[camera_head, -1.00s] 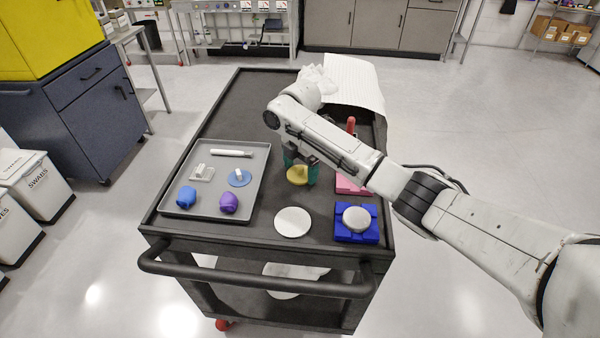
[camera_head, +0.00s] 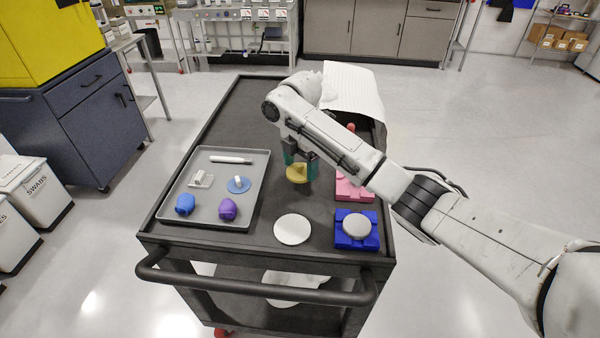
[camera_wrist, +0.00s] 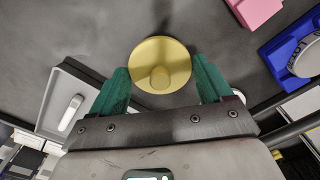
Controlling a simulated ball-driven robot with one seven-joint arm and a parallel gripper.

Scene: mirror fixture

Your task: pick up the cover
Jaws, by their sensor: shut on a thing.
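The cover, a yellow round disc with a small knob (camera_head: 297,174), is between the green fingers of my gripper (camera_head: 301,160), above the dark cart top. In the wrist view the cover (camera_wrist: 160,52) faces the camera, with its knob between the fingertips (camera_wrist: 161,77). My gripper is shut on the cover. The exact finger contact is hard to see. The cover looks roughly level and raised a little off the cart.
A grey tray (camera_head: 207,219) with several small parts lies at left. A white disc (camera_head: 292,229) lies in front. A blue block (camera_head: 355,243) bearing a grey round piece and a pink block (camera_head: 352,190) stand at right. White crumpled sheeting (camera_head: 352,86) lies behind.

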